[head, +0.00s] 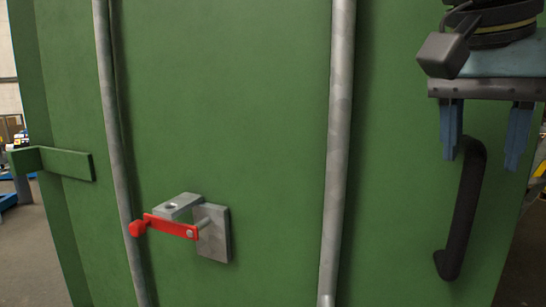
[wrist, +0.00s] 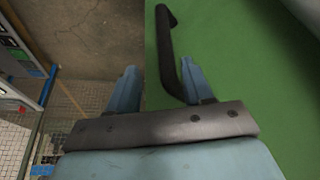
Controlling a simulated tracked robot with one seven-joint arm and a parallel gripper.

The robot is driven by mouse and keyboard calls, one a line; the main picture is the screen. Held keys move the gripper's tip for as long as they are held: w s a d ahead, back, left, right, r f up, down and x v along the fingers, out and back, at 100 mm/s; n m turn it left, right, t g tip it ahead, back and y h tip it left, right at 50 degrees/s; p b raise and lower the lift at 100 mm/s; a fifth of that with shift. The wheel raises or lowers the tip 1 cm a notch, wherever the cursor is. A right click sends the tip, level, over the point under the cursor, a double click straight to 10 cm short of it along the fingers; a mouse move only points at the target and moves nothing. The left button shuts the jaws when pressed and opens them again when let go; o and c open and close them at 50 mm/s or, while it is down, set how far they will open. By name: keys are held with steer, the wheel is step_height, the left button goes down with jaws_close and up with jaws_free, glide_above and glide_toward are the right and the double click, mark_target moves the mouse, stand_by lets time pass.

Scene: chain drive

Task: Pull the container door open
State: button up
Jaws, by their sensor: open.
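The green container door (head: 265,130) fills most of the head view. Its black handle (head: 464,210) is a vertical bar near the door's right side. My gripper (head: 485,155) is open at the upper right, its two blue fingers pointing down. The left finger overlaps the handle's upper end in the head view. In the wrist view, my gripper (wrist: 155,85) is open, and the handle (wrist: 167,55) runs between the fingers with its near end by the right finger. I cannot tell whether they touch. A red latch lever (head: 170,227) sits on a grey bracket (head: 213,232) at lower left.
Two vertical grey pipes run down the door, one at left (head: 107,120) and one right of the middle (head: 340,120). A green bar (head: 66,163) projects at the left edge. Open floor (wrist: 90,45) shows beyond the door's edge in the wrist view.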

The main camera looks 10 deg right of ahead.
steer(key=v, duration=0.8)
